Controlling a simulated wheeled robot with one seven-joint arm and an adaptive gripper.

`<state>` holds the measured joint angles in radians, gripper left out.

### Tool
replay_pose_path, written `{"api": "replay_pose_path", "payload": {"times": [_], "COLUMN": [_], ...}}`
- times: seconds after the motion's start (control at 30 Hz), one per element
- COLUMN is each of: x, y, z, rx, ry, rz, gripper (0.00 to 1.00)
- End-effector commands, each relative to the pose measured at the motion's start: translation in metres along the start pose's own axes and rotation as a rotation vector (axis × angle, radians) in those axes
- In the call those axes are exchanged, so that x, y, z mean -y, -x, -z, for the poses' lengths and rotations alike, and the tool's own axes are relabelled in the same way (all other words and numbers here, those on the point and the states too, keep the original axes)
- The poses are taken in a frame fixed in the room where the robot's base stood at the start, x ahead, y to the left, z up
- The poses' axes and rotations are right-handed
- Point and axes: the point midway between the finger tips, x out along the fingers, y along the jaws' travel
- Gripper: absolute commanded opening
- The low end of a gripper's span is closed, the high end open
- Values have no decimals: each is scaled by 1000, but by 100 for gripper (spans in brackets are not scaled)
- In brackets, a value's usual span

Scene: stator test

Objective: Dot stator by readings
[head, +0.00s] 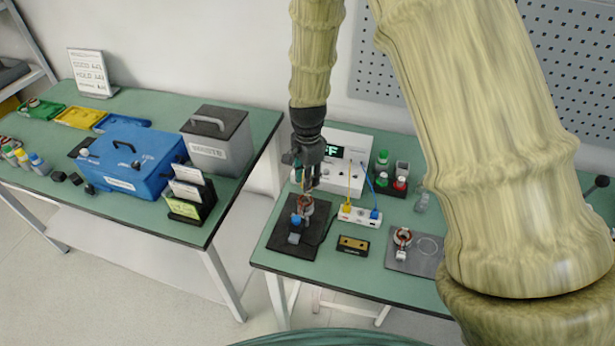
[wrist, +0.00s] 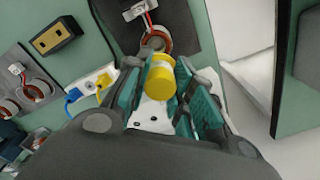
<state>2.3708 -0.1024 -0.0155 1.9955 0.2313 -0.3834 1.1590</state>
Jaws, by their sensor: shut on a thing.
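My gripper (head: 311,185) points down over the near right bench and is shut on a yellow cylinder (wrist: 160,80), probably a paint dauber. In the wrist view the cylinder sits between the green-padded fingers. A copper-wound stator (head: 306,206) lies on a dark mat (head: 274,239), just below my gripper; in the wrist view the stator (wrist: 156,42) is just beyond the yellow end. I cannot tell whether they touch. A white tester (head: 345,152) with a lit display stands behind, its text partly hidden by my gripper. A sign with printed lines (head: 89,72) stands on the left bench, too small to read.
Another stator (head: 402,237) lies on a grey plate (head: 424,262). A power strip (head: 360,216) with yellow and blue plugs is right of the mat, near a black-and-yellow block (head: 353,245). The left bench holds a blue toolbox (head: 130,160), a grey box (head: 217,140) and several small bottles.

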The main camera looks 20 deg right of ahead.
Motion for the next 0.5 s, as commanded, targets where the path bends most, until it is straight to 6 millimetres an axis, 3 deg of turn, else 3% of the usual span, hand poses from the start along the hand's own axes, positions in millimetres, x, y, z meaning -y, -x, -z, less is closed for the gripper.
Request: {"api": "replay_pose_path", "payload": {"times": [0.5], "x": [0], "y": [35], "z": [0], "rx": [-1], "ry": [0], "rz": [1], "gripper": [2]}}
